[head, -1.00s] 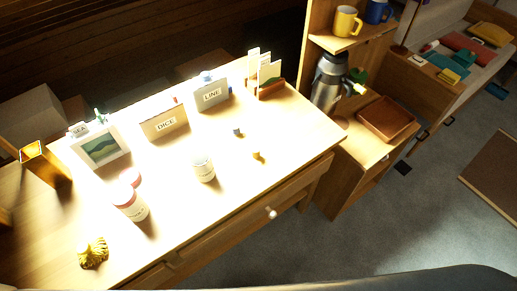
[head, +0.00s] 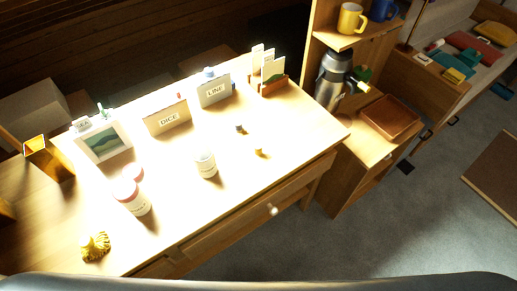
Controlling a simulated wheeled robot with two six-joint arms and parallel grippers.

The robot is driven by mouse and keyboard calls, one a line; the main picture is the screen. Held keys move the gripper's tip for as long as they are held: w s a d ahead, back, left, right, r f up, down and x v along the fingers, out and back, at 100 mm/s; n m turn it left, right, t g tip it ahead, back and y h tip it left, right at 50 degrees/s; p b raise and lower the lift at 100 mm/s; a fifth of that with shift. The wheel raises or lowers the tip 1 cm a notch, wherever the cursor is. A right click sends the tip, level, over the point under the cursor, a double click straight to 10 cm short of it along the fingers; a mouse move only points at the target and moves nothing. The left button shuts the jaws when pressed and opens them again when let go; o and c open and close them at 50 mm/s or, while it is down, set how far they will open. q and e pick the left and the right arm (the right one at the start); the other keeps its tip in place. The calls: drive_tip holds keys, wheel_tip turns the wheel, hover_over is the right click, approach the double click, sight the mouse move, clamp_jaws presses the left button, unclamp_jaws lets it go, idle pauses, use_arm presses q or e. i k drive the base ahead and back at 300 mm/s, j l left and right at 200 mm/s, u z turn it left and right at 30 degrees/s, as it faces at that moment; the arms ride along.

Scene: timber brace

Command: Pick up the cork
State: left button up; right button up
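A small yellow-tan piece (head: 258,151), which looks like the cork, stands on the bright desk top (head: 285,135) near its front right part. It is too small to be sure of. A small dark grey piece (head: 239,129) lies just behind it to the left. Neither of my grippers shows in the head view.
A white jar (head: 206,165), red-and-white bottles (head: 131,196) and a gold shell-like ornament (head: 95,246) stand left of it. Signs marked DICE (head: 167,118) and LINE (head: 214,91) stand behind. A shelf unit (head: 345,165) with a steel flask (head: 332,80) adjoins the desk's right.

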sight(257, 146)
drive_tip(key=i+l, duration=0.1)
drive_tip(key=l, duration=0.5)
drive_tip(key=i+l, duration=0.1)
drive_tip(key=l, duration=0.5)
drive_tip(key=i+l+u, duration=0.1)
drive_tip(key=l, duration=0.5)
